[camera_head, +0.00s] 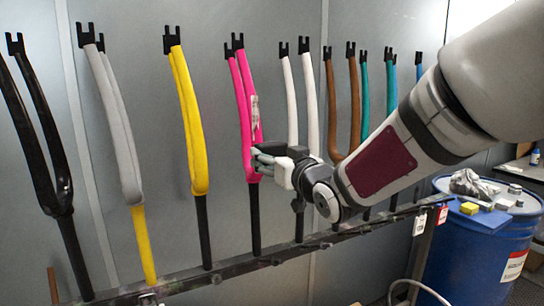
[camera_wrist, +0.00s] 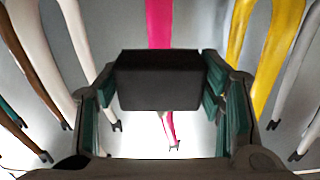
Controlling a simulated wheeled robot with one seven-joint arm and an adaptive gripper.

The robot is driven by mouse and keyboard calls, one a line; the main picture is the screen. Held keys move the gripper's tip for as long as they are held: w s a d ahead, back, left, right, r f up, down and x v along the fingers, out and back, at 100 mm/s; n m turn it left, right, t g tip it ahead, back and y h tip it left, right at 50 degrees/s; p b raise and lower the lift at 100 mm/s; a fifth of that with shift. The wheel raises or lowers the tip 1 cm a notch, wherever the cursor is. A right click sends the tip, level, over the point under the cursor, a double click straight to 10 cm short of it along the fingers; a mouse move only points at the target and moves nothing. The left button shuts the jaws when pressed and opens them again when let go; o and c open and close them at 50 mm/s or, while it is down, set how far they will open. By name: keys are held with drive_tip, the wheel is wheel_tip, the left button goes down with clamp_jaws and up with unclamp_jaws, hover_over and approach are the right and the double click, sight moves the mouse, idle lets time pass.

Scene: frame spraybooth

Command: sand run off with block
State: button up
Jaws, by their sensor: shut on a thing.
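My gripper (camera_head: 262,160) is at the pink fork (camera_head: 243,95), reaching in from the right. In the wrist view it is shut on a dark block (camera_wrist: 159,80), with teal-padded fingers on both sides. The block covers part of the pink fork (camera_wrist: 159,22) behind it. I cannot tell whether the block touches the paint. The pink fork stands upright, legs up, on a black lower tube. A pale, mottled patch (camera_head: 254,115) shows on its right leg just above my gripper. The block itself is hard to make out in the head view.
Several forks stand along a dark rail (camera_head: 180,283): yellow (camera_head: 189,120) to the left, white (camera_head: 310,100) to the right. A blue drum (camera_head: 462,262) at right bears a rag (camera_head: 470,184), a yellow block (camera_head: 469,208) and small grey pieces. A white hose (camera_head: 415,284) loops below.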

drive_tip(key=p+v, duration=0.1)
drive_tip(key=v, duration=0.2)
drive_tip(key=shift+r, duration=0.1)
idle(0.7)
drive_tip(key=shift+m+h, duration=0.3)
drive_tip(key=shift+h, duration=0.2)
drive_tip(key=b+x, duration=0.1)
drive_tip(key=x, duration=0.1)
drive_tip(key=b+x, duration=0.1)
drive_tip(key=x, duration=0.1)
drive_tip(key=shift+w+a+b, duration=0.1)
drive_tip(key=shift+a+b, duration=0.2)
drive_tip(key=shift+a, duration=0.2)
drive_tip(key=shift+w+a+r+h+b, duration=0.1)
drive_tip(key=shift+w+a+h+b, duration=0.05)
drive_tip(key=shift+w+a+b, duration=0.3)
drive_tip(key=shift+w+a+r+h+b, duration=0.1)
drive_tip(key=shift+w+a+h+b, duration=0.1)
drive_tip(key=shift+w+b, duration=0.3)
drive_tip(key=shift+w, duration=0.1)
drive_tip(key=shift+b+x, duration=0.5)
drive_tip(key=shift+x, duration=0.45)
